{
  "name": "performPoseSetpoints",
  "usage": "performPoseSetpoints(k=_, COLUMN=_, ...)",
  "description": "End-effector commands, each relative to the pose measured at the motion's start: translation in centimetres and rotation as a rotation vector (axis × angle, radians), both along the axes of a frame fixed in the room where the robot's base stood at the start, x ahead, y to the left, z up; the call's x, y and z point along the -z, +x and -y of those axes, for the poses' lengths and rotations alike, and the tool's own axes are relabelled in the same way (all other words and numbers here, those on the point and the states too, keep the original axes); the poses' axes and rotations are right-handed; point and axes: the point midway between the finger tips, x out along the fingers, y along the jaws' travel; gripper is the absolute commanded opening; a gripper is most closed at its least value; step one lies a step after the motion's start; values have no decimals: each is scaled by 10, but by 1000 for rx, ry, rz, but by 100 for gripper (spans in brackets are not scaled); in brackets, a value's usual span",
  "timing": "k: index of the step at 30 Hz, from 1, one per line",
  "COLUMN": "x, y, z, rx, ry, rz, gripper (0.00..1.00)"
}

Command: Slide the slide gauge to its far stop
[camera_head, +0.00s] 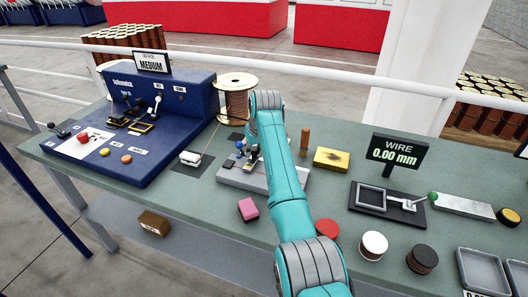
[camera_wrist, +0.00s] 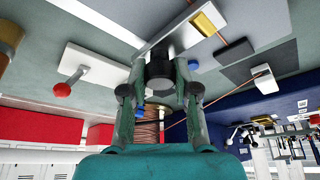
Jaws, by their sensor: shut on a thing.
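The slide gauge appears to be the pale grey fixture (camera_head: 232,176) in the middle of the bench, partly hidden by my arm. Its light grey bar (camera_wrist: 185,28) crosses the top of the wrist view, with a yellow block (camera_wrist: 206,21) on it. My gripper (camera_wrist: 160,70) is shut on a dark round knob (camera_wrist: 158,76) at the bar's lower-left end in the wrist view. In the head view my gripper (camera_head: 253,160) is low over the fixture and largely hidden. The gauge's stops cannot be made out.
A red-knobbed lever (camera_wrist: 63,89) lies left of my gripper in the wrist view. A copper wire spool (camera_head: 236,97) stands behind. The blue machine (camera_head: 190,98) is left. A "0.00 mm" display (camera_head: 397,154) is right. A pink block (camera_head: 248,209) lies in front.

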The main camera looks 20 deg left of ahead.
Motion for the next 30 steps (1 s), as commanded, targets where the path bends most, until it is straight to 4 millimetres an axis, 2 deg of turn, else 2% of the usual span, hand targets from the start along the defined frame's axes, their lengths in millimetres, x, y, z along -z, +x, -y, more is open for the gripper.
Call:
performPoseSetpoints(k=13, x=0, y=1, z=-3, rx=1, ry=0, rz=0, gripper=0)
performPoseSetpoints(k=14, x=0, y=1, z=-3, rx=0, ry=0, rz=1, gripper=37)
performPoseSetpoints(k=16, x=0, y=1, z=-3, rx=0, ry=0, rz=1, gripper=55)
performPoseSetpoints(k=26, x=-1, y=0, z=-2, rx=1, ry=0, rz=1, gripper=55)
performPoseSetpoints(k=30, x=-11, y=-2, z=0, rx=1, ry=2, rz=3, gripper=55)
